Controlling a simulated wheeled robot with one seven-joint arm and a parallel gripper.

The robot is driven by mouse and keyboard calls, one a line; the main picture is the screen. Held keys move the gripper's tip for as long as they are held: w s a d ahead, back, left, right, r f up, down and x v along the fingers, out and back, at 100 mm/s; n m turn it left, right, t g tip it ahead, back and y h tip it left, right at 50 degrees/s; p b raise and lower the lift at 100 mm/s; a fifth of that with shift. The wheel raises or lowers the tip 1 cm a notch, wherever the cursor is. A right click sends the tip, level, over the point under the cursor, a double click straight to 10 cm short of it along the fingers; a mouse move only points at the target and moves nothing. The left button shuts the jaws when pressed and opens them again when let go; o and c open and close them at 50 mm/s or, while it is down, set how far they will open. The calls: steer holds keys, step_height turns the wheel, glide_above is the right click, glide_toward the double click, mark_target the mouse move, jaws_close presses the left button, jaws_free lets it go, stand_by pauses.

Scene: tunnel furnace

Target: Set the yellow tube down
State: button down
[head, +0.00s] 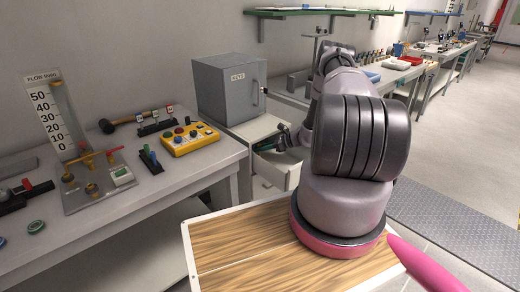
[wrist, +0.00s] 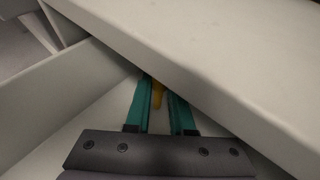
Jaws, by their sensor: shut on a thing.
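My gripper (head: 272,146) reaches down into an open white drawer (head: 285,177) below the grey cabinet in the head view. In the wrist view, its two teal fingers (wrist: 160,105) are shut on the yellow tube (wrist: 157,95). Only a small yellow part shows between the fingers. A pale slab edge (wrist: 215,70) hides the fingertips and the rest of the tube. I cannot tell whether the tube touches the drawer bottom. The tube cannot be made out in the head view.
A grey box marked KEYS (head: 230,88) stands on the white cabinet above the drawer. Floor is clear at the right.

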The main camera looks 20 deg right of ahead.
steer(key=shift+f, duration=0.3)
steer(key=shift+s+a+f, duration=0.1)
steer(key=shift+s+f, duration=0.2)
steer(key=shift+f, duration=0.1)
steer(key=c, duration=0.8)
jaws_free()
steer(key=shift+s, duration=0.1)
steer(key=shift+o, duration=0.2)
steer(key=shift+r, duration=0.35)
steer(key=v, duration=1.2)
steer(key=shift+w+r, duration=0.25)
steer(key=shift+w, duration=0.1)
